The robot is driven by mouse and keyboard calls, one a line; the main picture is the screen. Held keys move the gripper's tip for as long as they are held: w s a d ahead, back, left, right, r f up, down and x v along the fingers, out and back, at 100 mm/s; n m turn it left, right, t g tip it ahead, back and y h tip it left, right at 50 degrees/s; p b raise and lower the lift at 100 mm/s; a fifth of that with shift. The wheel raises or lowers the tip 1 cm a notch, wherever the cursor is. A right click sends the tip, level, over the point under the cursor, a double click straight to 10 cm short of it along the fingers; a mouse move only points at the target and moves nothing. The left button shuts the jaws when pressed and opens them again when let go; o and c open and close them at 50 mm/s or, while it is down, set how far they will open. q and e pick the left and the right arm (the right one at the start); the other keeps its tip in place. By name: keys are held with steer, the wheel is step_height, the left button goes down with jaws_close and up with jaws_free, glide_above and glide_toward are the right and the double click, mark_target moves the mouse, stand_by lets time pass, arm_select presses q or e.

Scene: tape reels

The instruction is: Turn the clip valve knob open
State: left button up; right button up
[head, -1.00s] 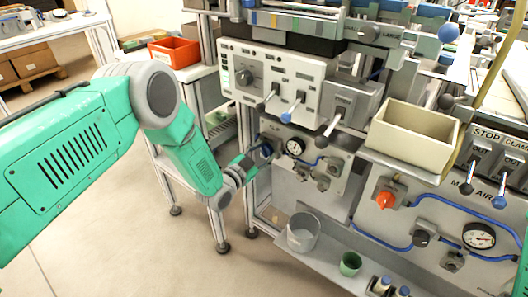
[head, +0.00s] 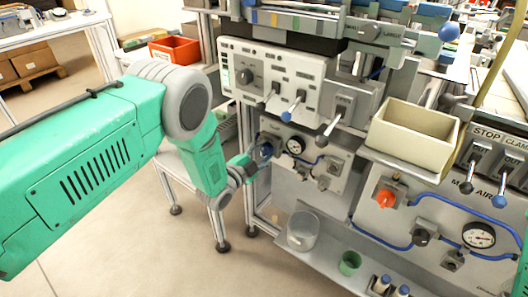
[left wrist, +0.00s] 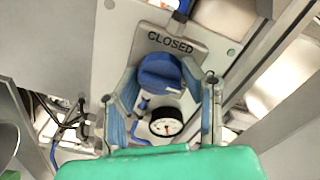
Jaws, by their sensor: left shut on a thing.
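The blue clip valve knob (left wrist: 160,74) sits on its panel below a plate marked CLOSED (left wrist: 170,43) in the left wrist view. In the head view the knob (head: 265,150) is mostly hidden by my left gripper (head: 257,157). The left wrist view shows my left gripper (left wrist: 161,82) with its blue-padded fingers on either side of the knob, shut on it. My right gripper is in neither view.
A gauge (head: 295,145) is right of the knob on the clip panel (head: 335,160). A grey cup (head: 302,231) and a green cup (head: 349,263) stand on the lower shelf. A beige bin (head: 412,132) sticks out at right, above an orange knob (head: 386,200).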

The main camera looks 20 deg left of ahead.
arm_select(q)
steer(key=shift+s+f, duration=0.1)
steer(key=shift+f, duration=0.1)
steer(key=o, duration=1.1)
steer(key=shift+o, duration=0.2)
steer(key=shift+r, duration=0.1)
steer(key=shift+s+a, duration=0.1)
steer(key=shift+s, duration=0.2)
steer(key=v, duration=1.1)
steer(key=shift+s, duration=0.1)
